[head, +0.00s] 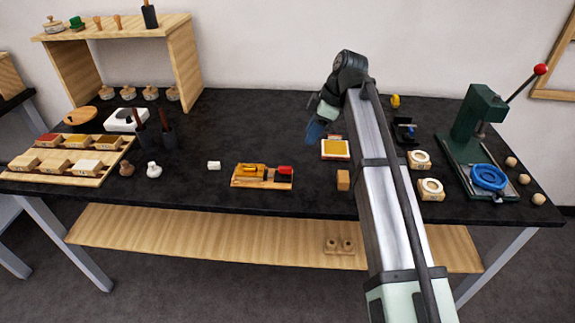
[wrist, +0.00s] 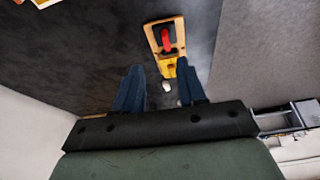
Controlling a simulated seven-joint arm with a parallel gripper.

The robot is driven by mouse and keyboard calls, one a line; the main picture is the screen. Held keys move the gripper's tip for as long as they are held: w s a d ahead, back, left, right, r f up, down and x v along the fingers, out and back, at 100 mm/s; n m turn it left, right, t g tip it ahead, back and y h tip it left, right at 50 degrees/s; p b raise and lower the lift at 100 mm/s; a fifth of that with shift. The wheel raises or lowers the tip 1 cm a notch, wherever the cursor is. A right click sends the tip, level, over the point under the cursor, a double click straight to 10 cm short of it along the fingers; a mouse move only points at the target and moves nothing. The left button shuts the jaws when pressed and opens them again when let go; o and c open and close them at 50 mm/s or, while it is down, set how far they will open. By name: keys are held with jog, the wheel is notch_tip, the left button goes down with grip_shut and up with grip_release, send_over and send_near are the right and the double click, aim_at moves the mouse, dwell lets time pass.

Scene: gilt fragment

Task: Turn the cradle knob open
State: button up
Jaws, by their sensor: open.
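The cradle (head: 243,183) is a wooden block on the front middle of the dark bench, with a yellow part (head: 256,170) and a red knob (head: 284,170). In the wrist view the cradle (wrist: 153,35) lies beyond the fingertips, with the red knob (wrist: 165,40) on its dark section. My gripper (head: 317,131) has blue fingers and is above the bench, behind and to the right of the cradle in the head view.
A small white block (head: 213,165) lies left of the cradle. A yellow-topped tray (head: 335,149) and a wooden block (head: 343,180) stand to its right. A green lever press (head: 468,130) is at the far right.

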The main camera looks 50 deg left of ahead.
aim_at(286, 167)
jog(key=shift+n, duration=0.3)
jog(key=x, duration=0.4)
jog(key=s+x, duration=0.1)
jog(key=x, duration=0.9)
jog(key=shift+s+a+r, duration=0.25)
jog(key=shift+s+a, duration=0.15)
jog(key=shift+c, duration=0.2)
grip_shut()
